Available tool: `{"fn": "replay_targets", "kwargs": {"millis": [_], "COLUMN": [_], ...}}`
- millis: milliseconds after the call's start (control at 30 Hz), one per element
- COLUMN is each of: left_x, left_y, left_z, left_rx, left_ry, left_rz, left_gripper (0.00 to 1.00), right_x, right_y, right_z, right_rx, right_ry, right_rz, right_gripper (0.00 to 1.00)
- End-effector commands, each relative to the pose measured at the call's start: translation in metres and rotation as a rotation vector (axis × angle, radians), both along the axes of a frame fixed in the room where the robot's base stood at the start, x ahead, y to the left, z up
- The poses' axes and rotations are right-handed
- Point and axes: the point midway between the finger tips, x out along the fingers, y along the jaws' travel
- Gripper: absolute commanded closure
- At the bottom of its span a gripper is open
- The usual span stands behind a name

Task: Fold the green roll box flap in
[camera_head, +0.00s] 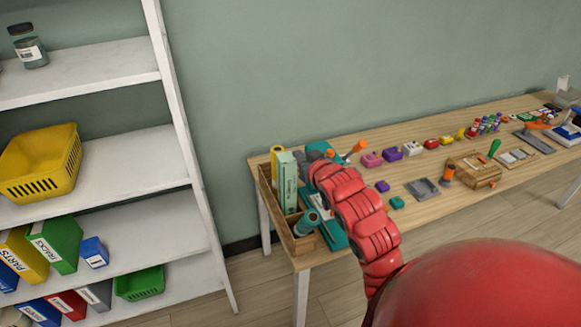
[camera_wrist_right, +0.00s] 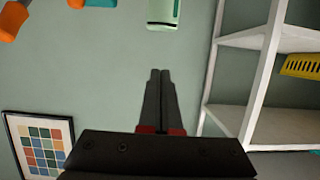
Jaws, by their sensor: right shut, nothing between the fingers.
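The green roll box (camera_head: 288,182) is a tall pale green box. It stands upright in a wooden organizer (camera_head: 267,193) at the left end of the table. My right arm reaches over the table, its far end just right of the box top. In the right wrist view my right gripper (camera_wrist_right: 160,72) has its two dark fingers together, with nothing between them. The pale green box (camera_wrist_right: 162,12) shows at the top edge there, apart from the fingertips, with a dark slot along it. I cannot make out the flap. My left gripper is not in view.
A yellow roll (camera_head: 277,155) and a teal roll (camera_head: 307,223) are in the organizer beside the box. A white shelf unit (camera_head: 125,72) stands left of the table (camera_head: 325,255). Several small coloured items line the table to the right. The wall is behind.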

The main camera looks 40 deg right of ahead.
Motion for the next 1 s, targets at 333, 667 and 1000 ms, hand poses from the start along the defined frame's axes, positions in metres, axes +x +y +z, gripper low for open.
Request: {"fn": "replay_targets", "kwargs": {"millis": [333,667,1000], "left_x": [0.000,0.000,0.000], "left_y": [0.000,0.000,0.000], "left_z": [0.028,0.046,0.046], "left_rx": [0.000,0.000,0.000], "left_ry": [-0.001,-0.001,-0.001], "left_rz": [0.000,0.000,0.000], "left_gripper": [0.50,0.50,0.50], "right_x": [0.053,0.052,0.052], "right_y": [-0.011,-0.013,-0.013], "right_z": [-0.013,-0.051,-0.055], "right_rx": [0.002,0.000,-0.002], "right_ry": [0.004,0.002,0.000], "right_rz": [0.002,-0.002,-0.002], "right_gripper": [1.00,1.00,1.00]}}
